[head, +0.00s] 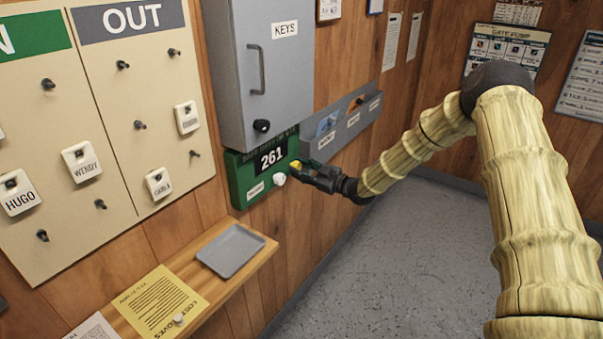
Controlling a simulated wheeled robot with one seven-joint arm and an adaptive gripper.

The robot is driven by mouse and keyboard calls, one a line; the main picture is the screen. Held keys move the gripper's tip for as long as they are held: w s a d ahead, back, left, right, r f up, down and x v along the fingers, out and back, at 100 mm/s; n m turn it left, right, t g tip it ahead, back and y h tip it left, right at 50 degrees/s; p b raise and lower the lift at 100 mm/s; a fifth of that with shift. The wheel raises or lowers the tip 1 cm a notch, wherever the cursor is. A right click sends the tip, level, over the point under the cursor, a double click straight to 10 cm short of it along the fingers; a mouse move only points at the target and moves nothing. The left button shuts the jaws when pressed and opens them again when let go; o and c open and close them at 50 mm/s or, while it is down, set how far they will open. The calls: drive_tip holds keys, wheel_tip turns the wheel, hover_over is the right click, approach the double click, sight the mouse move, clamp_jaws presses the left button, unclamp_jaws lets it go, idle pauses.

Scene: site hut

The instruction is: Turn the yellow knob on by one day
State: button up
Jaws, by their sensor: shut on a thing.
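The yellow knob (294,165) sits on the right side of a green counter board (236,175) on the wood wall, below the grey key cabinet. A white knob (279,178) sits just left of and below the yellow knob, close to my fingers. The board's top line of text is partly hidden under the cabinet.
The grey KEYS cabinet (262,70) juts out above the board. A grey wall rack (345,125) stands right above my gripper. A wooden shelf (262,258) with a grey tray (232,249) and a yellow notice (160,302) lies below. An IN/OUT tag board (120,100) hangs left.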

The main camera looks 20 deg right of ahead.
drive_tip(key=shift+m+b, duration=0.45)
drive_tip(key=shift+m, duration=1.05)
drive_tip(key=shift+r, duration=0.1)
drive_tip(key=o, duration=1)
drive_tip(key=shift+d, duration=0.1)
drive_tip(key=v, duration=1.2)
